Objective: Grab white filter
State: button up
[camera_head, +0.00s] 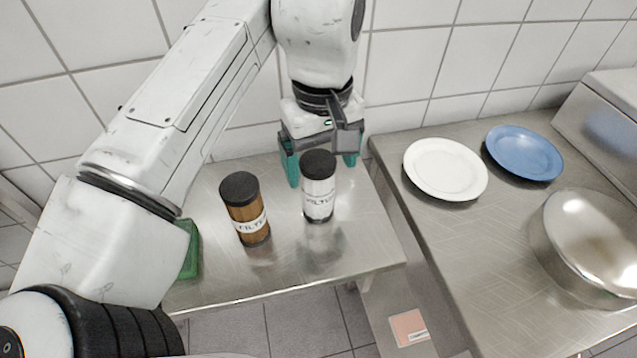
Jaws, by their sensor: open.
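The white filter (318,200) is a white cylinder with a black lid and a "FILTER" label. It stands upright on the small metal table (345,250). My gripper (322,166) has teal fingers and points down just behind the white filter. One finger shows to the left of the filter's lid and one to the right. The gripper is open, and part of it is hidden behind the black lid. I cannot tell whether the fingers touch the filter. A brown filter (248,212) with a black lid stands upright to the left of the white one.
A green object (189,250) lies at the table's left side, partly hidden by my arm. On the metal counter (470,255) at right are a white plate (445,168), a blue plate (524,153) and a round metal pot (590,240). The table front is clear.

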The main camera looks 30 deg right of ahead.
jog(key=shift+w+a+f, duration=0.1)
jog(key=shift+f, duration=1.3)
jog(key=shift+w+a+f, duration=0.1)
jog(key=shift+f, duration=1.25)
jog(key=c, duration=1.2)
